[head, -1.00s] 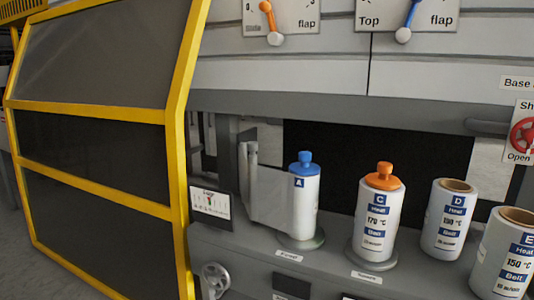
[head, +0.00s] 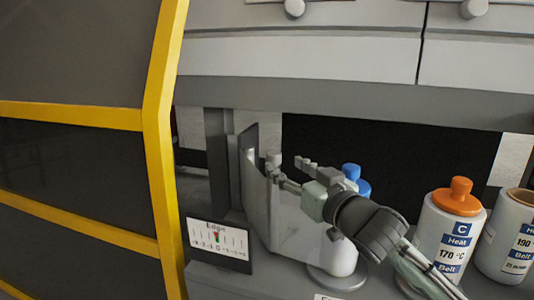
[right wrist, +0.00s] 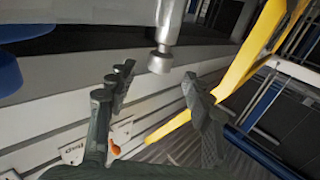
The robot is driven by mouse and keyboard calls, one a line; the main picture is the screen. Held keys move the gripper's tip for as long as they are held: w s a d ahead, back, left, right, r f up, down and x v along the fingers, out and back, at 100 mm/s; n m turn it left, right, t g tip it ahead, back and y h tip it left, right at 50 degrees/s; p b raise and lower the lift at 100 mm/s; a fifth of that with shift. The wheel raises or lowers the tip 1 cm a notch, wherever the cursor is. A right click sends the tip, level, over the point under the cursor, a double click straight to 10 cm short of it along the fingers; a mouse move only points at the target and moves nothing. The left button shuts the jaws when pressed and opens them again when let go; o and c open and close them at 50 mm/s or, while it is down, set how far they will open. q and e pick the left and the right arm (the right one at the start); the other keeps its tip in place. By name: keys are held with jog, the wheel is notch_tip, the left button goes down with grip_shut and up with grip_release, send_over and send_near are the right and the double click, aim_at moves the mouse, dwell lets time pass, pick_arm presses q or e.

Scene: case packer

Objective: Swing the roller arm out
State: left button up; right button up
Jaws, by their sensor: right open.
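A roll labelled A with a blue cap (head: 351,171) stands on the ledge, partly hidden behind my right gripper. A pale sheet (head: 290,228) runs from it leftward to an upright grey plate (head: 250,165). A pale knobbed peg (head: 273,159), which seems to belong to the roller arm, shows beside the plate. My right gripper (head: 287,170) is open, with its fingers pointing left at the peg. In the right wrist view the silver peg (right wrist: 161,58) shows between the spread fingers (right wrist: 160,108), with gaps on both sides. My left gripper is out of view.
A yellow-framed guard (head: 158,135) stands close on the left. A small scale plate (head: 218,243) sits below the film. Roll C with an orange cap (head: 455,200) and another roll (head: 510,240) stand on the right. A grey beam (head: 340,105) runs above.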

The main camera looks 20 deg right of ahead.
aim_at(278, 160)
jog(key=w, duration=0.2)
jog(key=w+a, duration=0.1)
jog(key=w, duration=0.2)
jog(key=shift+w+a+p, duration=0.1)
jog(key=shift+w+p, duration=0.2)
jog(key=shift+w, duration=0.45)
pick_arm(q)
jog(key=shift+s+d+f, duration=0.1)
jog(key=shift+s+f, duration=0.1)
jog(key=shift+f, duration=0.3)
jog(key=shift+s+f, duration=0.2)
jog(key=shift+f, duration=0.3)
pick_arm(e)
grip_shut()
